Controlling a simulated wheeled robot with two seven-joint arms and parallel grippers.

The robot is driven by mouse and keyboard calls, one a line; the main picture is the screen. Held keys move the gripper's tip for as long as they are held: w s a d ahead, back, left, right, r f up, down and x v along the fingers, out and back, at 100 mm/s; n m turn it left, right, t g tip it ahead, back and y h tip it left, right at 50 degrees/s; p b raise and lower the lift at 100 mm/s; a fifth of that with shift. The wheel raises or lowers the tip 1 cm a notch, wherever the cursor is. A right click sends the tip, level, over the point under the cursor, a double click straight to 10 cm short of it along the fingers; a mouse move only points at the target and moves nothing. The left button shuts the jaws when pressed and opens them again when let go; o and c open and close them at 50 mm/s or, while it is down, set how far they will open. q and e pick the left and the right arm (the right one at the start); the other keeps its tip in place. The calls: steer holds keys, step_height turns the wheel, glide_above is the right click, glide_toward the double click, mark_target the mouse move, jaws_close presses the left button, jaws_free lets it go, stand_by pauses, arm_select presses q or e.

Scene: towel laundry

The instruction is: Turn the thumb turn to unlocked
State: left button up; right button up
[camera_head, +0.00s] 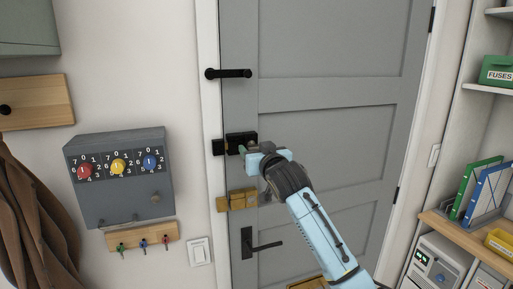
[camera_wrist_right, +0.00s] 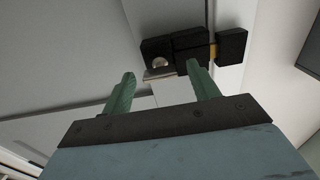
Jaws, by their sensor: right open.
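The black lock (camera_head: 241,141) sits on the left edge of the grey door, below the upper black lever handle. It also shows in the right wrist view (camera_wrist_right: 186,40). There a small silver piece, likely the thumb turn (camera_wrist_right: 160,65), sits on the black body, and a brass-coloured piece (camera_wrist_right: 213,51) bridges to the black block beside it. My right gripper (camera_head: 244,151) is at the lock. Its green fingers (camera_wrist_right: 160,73) are spread, with the silver piece seen between their tips. I cannot tell whether they touch it. My left gripper is not in view.
A brass lock (camera_head: 237,200) and a lower lever handle (camera_head: 262,244) are below on the grey door (camera_head: 330,75). A grey box with coloured dials (camera_head: 120,190) and a key rack (camera_head: 140,240) hang left. Shelves (camera_head: 480,235) stand right.

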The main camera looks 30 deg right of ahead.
steer(key=shift+w, duration=0.2)
steer(key=c, duration=1)
